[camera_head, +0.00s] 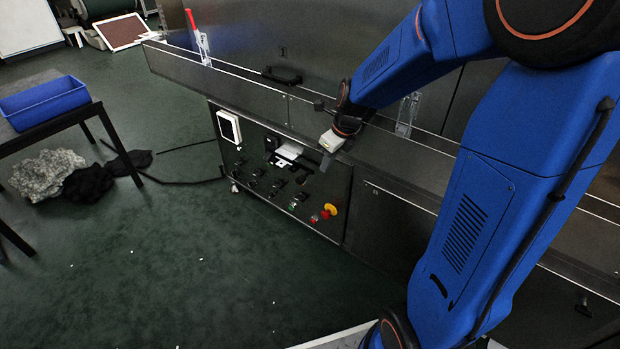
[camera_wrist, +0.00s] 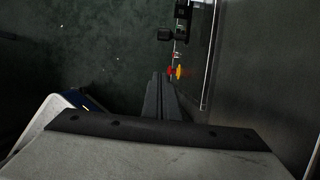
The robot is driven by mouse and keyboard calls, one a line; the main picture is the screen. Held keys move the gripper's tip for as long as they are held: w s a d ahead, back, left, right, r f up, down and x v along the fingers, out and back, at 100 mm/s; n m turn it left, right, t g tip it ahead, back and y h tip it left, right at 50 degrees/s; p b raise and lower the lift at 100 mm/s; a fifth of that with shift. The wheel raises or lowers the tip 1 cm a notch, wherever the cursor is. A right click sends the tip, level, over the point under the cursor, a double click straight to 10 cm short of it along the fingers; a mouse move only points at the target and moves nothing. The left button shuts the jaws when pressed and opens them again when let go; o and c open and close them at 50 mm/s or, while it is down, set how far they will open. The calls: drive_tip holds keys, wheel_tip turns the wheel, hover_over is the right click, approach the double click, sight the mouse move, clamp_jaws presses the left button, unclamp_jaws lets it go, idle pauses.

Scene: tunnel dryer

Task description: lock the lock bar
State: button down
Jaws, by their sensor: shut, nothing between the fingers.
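I cannot tell for certain which part is the lock bar. A red-handled upright lever (camera_head: 202,38) stands on the long metal ledge (camera_head: 240,92) of the dryer at the back left. A black bar-shaped handle (camera_head: 281,77) is on the metal front, to the right of the lever. My gripper (camera_head: 326,160) is shut and empty, pointing down in front of the ledge above the control panel, apart from both the lever and the handle. Its closed fingers show in the wrist view (camera_wrist: 161,95), where neither lever nor handle can be made out.
The control panel (camera_head: 262,188) has several switches, a yellow-and-red knob (camera_head: 329,210) and a white-framed screen (camera_head: 229,126). A clear upright piece (camera_head: 406,115) stands behind my wrist. A blue bin (camera_head: 45,101) sits on a table at left, with cloth heaps (camera_head: 48,174) below. Green floor between is mostly open.

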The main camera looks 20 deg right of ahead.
drive_tip(key=shift+f, duration=0.1)
drive_tip(key=w+a+f, duration=0.4)
drive_tip(key=w+f, duration=0.1)
drive_tip(key=f, duration=0.5)
drive_tip(key=shift+w, duration=0.4)
drive_tip(key=w+a, duration=0.4)
drive_tip(key=w, duration=0.1)
drive_tip(key=shift+w+r, duration=0.15)
drive_tip(key=shift+w, duration=0.15)
drive_tip(key=shift+r, duration=0.15)
